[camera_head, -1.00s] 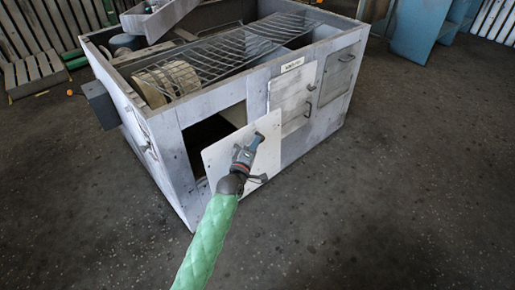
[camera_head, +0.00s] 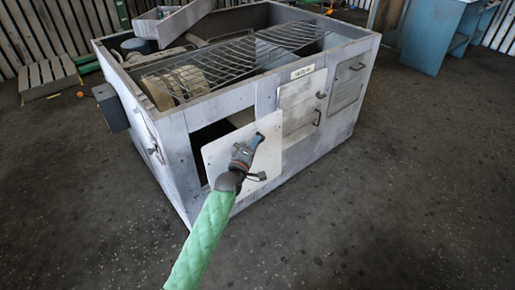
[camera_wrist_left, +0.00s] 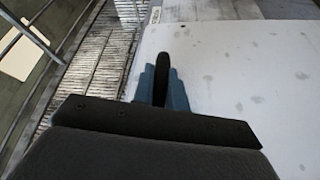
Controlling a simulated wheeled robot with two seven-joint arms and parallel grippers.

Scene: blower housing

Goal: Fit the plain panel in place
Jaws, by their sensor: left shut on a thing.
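The plain panel (camera_head: 222,156) is a flat whitish plate, held tilted in front of the housing (camera_head: 172,150). My left gripper (camera_head: 256,142) is shut on the panel, at a dark handle on its face. In the left wrist view the panel (camera_wrist_left: 245,85) fills the right side, with the blue fingers (camera_wrist_left: 162,85) around the dark handle. A dark opening (camera_head: 207,136) in the housing's front wall shows behind and above the panel, which covers its lower right part. Whether the panel touches the wall cannot be told. My right gripper is out of view.
Two handled panels (camera_head: 298,108) (camera_head: 347,82) sit in the front wall right of the opening. A wire mesh (camera_head: 235,62) covers part of the housing's open top, with a drum (camera_head: 174,86) below. A blue cabinet (camera_head: 428,38) stands at the back right. The floor in front is clear.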

